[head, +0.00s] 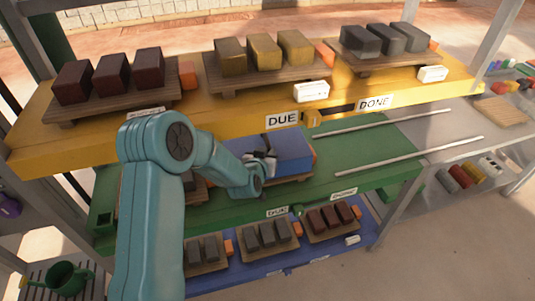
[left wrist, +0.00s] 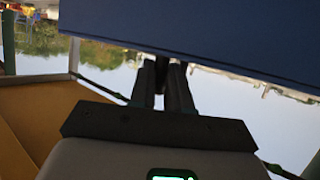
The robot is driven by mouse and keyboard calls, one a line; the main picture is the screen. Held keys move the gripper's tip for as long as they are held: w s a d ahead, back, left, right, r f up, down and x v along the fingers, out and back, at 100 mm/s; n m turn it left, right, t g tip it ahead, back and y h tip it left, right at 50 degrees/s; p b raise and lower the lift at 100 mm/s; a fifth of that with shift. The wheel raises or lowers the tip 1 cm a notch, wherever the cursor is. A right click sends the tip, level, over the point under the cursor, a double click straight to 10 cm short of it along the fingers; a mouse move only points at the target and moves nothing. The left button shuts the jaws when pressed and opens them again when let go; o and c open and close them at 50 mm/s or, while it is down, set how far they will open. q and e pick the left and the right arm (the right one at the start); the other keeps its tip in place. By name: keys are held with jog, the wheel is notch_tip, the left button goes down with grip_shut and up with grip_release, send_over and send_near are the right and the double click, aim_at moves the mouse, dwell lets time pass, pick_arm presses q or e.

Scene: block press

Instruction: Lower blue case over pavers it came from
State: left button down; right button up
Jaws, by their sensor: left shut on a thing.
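The blue case (head: 292,146) is at the middle of the green shelf, over a wooden pallet (head: 292,179). My left gripper (head: 268,156) is shut on the case at its left, near side. In the left wrist view the blue case (left wrist: 225,35) fills the top right, and the gripper fingers (left wrist: 165,80) meet its lower edge. No pavers show under the case; it hides what is inside. I cannot tell whether it rests fully on the pallet. My right gripper is not in view.
Two pale rails (head: 410,150) lie right of the case on the green shelf (head: 345,165). A blue shelf (head: 335,250) below holds more loaded pallets.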

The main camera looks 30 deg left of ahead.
pick_arm(q)
jog(key=shift+f+b, duration=0.1)
jog(key=shift+b, duration=0.2)
jog(key=c, duration=1)
grip_release()
jog(key=shift+f, duration=0.1)
